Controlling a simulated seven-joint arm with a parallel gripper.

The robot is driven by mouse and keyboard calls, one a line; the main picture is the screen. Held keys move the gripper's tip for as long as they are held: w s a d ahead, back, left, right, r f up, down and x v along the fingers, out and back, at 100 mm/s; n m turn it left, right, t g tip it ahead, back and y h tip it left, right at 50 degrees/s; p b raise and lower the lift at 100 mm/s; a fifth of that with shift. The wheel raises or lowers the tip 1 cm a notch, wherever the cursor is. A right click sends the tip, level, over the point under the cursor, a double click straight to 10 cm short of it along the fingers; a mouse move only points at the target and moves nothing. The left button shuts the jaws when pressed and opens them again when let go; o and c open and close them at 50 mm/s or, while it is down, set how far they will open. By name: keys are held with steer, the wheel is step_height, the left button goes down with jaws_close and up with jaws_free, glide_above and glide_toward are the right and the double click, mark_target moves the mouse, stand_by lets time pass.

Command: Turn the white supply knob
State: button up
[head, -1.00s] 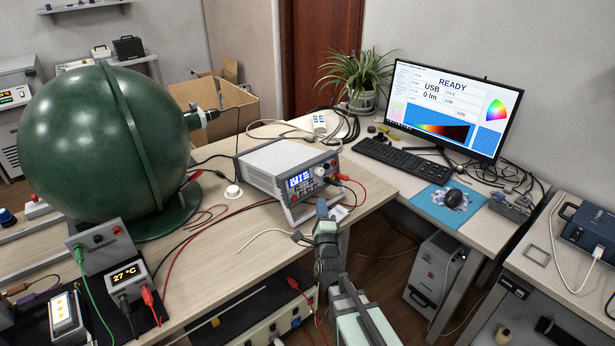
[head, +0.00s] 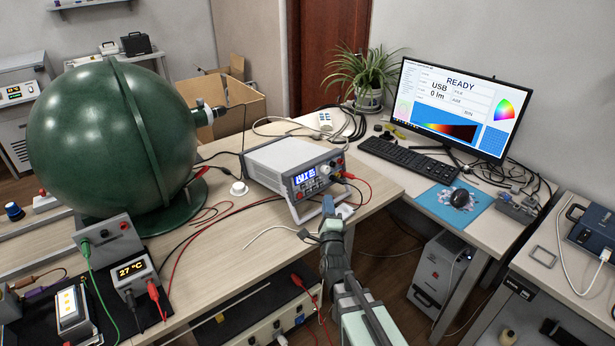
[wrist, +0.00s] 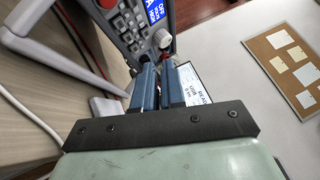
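The power supply (head: 268,160) is a grey-white box on the wooden bench, with a lit blue display on its front panel. The white supply knob (wrist: 162,39) shows near the top middle of the wrist view, at the edge of the panel. My gripper (wrist: 158,72) has two blue fingers with a narrow gap between them, empty, just short of the knob and not visibly touching it. In the head view my gripper (head: 329,205) is in front of the supply, by its lower right corner.
Red and black leads (head: 357,180) hang from the supply's right side. The supply's tilt stand (head: 309,214) is close to my gripper. A big green sphere (head: 85,140) stands left. A monitor (head: 455,105) and keyboard (head: 405,158) are on the right desk.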

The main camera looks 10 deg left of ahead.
steer(key=o, duration=0.9)
steer(key=w+d+r+h, duration=0.1)
steer(key=d, duration=0.4)
steer(key=w+d+r+m+h, duration=0.1)
steer(key=d+r+h, duration=0.1)
steer(key=d, duration=0.3)
steer(key=w+d+r+m+t+h, duration=0.1)
steer(key=d+r, duration=0.1)
steer(key=d, duration=0.3)
steer(key=shift+w+d, duration=0.1)
steer(key=shift+w, duration=0.2)
steer(key=shift+c, duration=0.2)
steer(key=d+r+n+t+y, duration=0.1)
steer(key=d+r+n+y, duration=0.35)
steer(key=r+n, duration=0.35)
steer(key=n+g+y, duration=0.9)
steer(key=n+g, duration=0.1)
steer(key=n, duration=0.9)
glide_toward(328, 170)
steer(key=x, duration=0.7)
steer(key=shift+w+a+r, duration=0.1)
steer(key=shift+w+a, duration=0.1)
steer(key=shift+a, duration=0.15)
steer(key=shift+c, duration=0.3)
steer(key=c, duration=1)
